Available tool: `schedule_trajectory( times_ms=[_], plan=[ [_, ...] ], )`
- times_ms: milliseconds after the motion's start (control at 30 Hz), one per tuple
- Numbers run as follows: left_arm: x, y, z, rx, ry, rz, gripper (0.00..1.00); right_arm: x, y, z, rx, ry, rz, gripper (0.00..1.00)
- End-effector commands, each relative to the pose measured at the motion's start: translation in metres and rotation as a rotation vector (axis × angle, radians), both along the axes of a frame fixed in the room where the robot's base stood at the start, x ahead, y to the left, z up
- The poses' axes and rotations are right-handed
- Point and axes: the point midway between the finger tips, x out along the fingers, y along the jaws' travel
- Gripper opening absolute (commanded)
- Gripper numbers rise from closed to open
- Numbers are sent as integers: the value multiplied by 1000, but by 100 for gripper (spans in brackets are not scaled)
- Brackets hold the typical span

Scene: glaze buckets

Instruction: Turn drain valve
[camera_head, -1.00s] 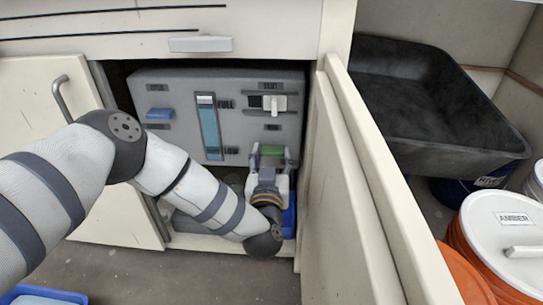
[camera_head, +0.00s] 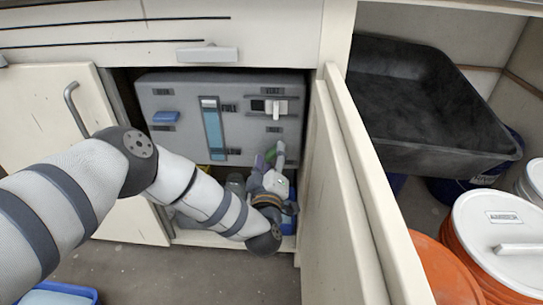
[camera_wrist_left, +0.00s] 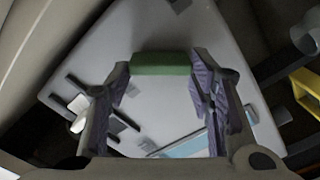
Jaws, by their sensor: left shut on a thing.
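The drain valve's green handle (camera_head: 271,155) is low on the right of the grey tank front (camera_head: 180,92), inside the open cabinet. My left gripper (camera_head: 268,158) is shut on this handle and tilted sideways. In the left wrist view the green handle (camera_wrist_left: 160,64) lies between the purple-padded fingertips of my left gripper (camera_wrist_left: 162,72). The tank front looks turned in that view. The handle's stem is hidden. My right gripper is not in view.
The tank carries a blue handle (camera_head: 166,117), a white slider (camera_head: 280,107) and a blue level gauge (camera_head: 213,130). An open cabinet door (camera_head: 345,200) stands close right of my arm. A black basin (camera_head: 430,110) and lidded buckets (camera_head: 505,225) are further right.

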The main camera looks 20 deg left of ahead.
Motion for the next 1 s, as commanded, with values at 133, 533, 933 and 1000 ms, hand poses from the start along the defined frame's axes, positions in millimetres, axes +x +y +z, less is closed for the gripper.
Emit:
schedule_trajectory(
  times_ms=[133, 533, 933, 1000],
  plan=[
    [0, 0, -1, -130, -35, -1, 20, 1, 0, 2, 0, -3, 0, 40],
    [0, 0, -3, -459, -129, -1, 20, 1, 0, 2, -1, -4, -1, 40],
    [-1, 0, -4, -642, -182, -2, 20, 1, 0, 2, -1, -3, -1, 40],
    [-1, 0, -4, -656, -186, -2, 20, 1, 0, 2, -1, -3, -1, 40]
  ],
)
